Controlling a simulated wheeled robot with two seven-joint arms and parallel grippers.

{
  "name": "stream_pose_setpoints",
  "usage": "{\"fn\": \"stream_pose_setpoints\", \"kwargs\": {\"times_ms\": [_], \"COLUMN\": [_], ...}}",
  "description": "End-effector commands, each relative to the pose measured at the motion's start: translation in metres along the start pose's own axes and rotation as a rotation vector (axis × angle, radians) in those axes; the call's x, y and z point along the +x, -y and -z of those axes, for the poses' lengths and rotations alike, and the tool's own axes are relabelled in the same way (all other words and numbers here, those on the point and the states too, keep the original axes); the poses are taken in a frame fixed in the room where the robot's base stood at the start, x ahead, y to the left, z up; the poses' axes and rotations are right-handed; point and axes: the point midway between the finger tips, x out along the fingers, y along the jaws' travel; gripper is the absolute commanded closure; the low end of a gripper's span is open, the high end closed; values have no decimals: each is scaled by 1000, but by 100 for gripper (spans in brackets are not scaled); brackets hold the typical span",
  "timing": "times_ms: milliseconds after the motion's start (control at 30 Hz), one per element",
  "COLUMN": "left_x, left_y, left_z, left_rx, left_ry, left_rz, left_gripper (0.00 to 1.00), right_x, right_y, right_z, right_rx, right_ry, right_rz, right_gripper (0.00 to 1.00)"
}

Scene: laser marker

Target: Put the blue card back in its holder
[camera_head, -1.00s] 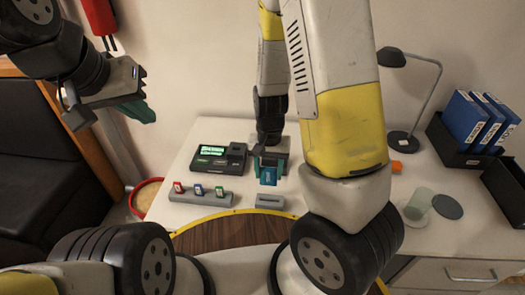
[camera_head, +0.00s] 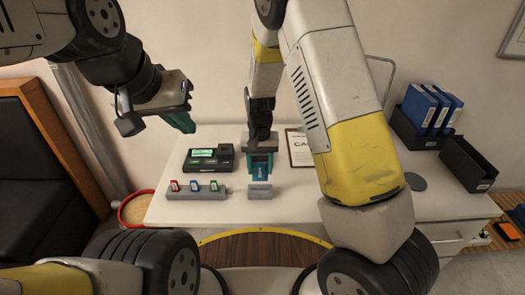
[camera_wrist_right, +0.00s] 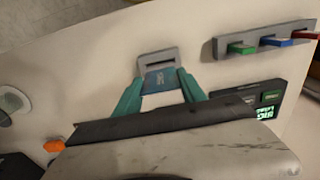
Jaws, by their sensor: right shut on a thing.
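The blue card (camera_head: 260,172) is between the teal fingers of my right gripper (camera_head: 260,160), which is shut on it. The grey slotted holder (camera_head: 260,190) stands on the white desk just below the card in the head view. In the right wrist view the blue card (camera_wrist_right: 159,80) is held between both teal fingers of the right gripper (camera_wrist_right: 158,79). Its far edge is close to the holder (camera_wrist_right: 157,58), whose dark slot shows. I cannot tell whether they touch. My left gripper (camera_head: 183,118) hangs empty above the desk's left side; its finger gap is unclear.
A grey rack (camera_head: 200,193) with red, blue and green sticks stands left of the holder. Behind it is a black device (camera_head: 208,160) with a green screen. Blue binders (camera_head: 426,106) and a black tray (camera_head: 468,163) stand at right. A red-rimmed bin (camera_head: 134,208) is at left.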

Motion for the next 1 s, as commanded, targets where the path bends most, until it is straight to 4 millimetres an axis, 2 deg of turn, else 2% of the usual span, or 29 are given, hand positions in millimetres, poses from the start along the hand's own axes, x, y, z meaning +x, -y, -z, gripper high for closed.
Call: {"fn": "stream_pose_setpoints", "kwargs": {"times_ms": [200,400,600,1000], "left_x": [0,0,0,0], "left_y": [0,0,0,0], "left_z": [0,0,0,0], "left_rx": [0,0,0,0], "left_ry": [0,0,0,0], "left_rz": [0,0,0,0], "left_gripper": [100,100,100,100], "right_x": [23,38,45,45], "right_y": [0,-1,0,0], "right_z": [-1,-1,0,0], "right_rx": [0,1,1,1], "right_ry": [2,1,0,0], "right_rz": [-1,-1,0,0], "right_gripper": [98,98,98,98]}}
